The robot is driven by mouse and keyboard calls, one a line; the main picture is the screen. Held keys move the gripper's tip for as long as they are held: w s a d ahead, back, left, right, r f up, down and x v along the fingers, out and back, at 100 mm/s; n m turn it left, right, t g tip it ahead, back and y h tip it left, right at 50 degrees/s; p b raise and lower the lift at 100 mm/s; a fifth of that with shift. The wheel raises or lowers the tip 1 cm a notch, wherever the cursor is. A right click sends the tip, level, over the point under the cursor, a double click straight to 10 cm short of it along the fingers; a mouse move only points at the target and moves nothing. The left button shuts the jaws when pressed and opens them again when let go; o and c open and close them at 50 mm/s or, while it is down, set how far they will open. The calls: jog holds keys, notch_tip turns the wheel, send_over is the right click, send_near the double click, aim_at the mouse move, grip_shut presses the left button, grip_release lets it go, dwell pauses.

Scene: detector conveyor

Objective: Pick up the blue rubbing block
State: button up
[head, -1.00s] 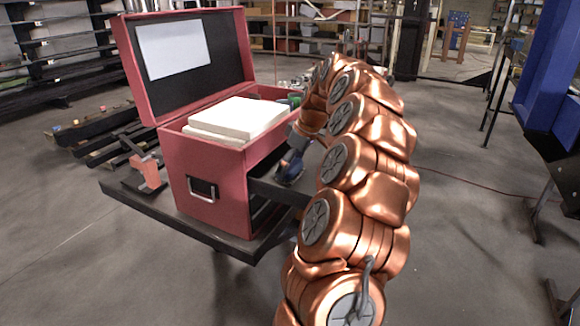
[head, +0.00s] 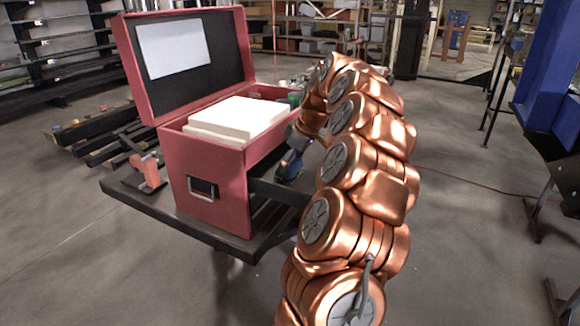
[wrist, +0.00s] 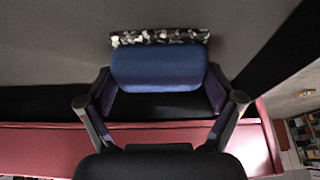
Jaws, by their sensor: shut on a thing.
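The blue rubbing block (wrist: 158,70) is a rounded blue piece with a black-and-white speckled layer along its far edge. In the wrist view it sits between the two fingers of my gripper (wrist: 160,88), which is shut on it. In the head view my gripper (head: 292,156) hangs beside the right side of the red chest, above an open drawer-like part. A small blue patch of the block (head: 289,168) shows there; the rest is hidden by the gripper and arm.
The open red chest (head: 208,187) stands on a dark platform (head: 225,241), with white slabs (head: 235,117) in its top. A red tool (head: 150,172) stands at the platform's left. A black bar (head: 277,191) juts from the chest.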

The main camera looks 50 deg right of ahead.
jog(key=shift+r, duration=0.1)
jog(key=shift+r+b, duration=1.3)
jog(key=shift+r, duration=3.55)
